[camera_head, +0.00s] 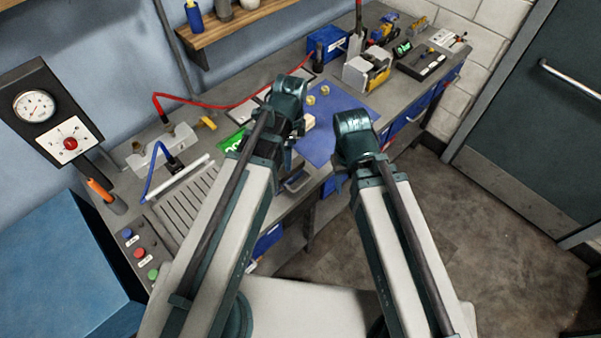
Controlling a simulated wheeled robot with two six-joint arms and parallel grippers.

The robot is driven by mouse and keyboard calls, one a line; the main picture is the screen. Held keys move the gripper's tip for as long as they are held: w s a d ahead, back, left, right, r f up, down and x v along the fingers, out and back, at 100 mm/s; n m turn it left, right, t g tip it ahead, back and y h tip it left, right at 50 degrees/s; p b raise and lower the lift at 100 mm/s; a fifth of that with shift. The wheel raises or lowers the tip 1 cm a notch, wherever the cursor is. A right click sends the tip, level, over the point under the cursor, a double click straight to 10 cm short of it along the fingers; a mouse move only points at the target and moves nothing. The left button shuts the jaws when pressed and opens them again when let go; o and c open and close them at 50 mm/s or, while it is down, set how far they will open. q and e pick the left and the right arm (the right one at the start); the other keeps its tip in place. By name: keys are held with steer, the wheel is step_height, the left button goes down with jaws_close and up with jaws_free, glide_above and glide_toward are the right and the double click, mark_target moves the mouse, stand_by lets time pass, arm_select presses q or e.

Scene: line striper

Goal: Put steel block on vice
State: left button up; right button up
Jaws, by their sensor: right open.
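My right arm reaches in from the lower right. Its gripper (341,180) is open near the front edge of the bench, mostly hidden behind its own wrist. My left gripper (291,152) is over the bench beside the blue mat (345,105), largely covered by its own arm, and its jaws cannot be made out. A small pale block (309,121) shows on the mat's left edge, just right of the left wrist; I cannot tell whether it is the steel block. I cannot pick out a vice for certain.
Two small brass-coloured pieces (311,100) lie on the mat. A grey and yellow device (366,76) and a blue box (326,45) stand behind it. A grey fitting (165,145) with red and blue hoses is at left. Open floor (430,240) lies right of the bench.

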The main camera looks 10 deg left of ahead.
arm_select(q)
steer(key=s+d+n, duration=0.5)
steer(key=s+n, duration=0.3)
steer(key=n, duration=0.5)
steer(key=shift+s+y, duration=0.3)
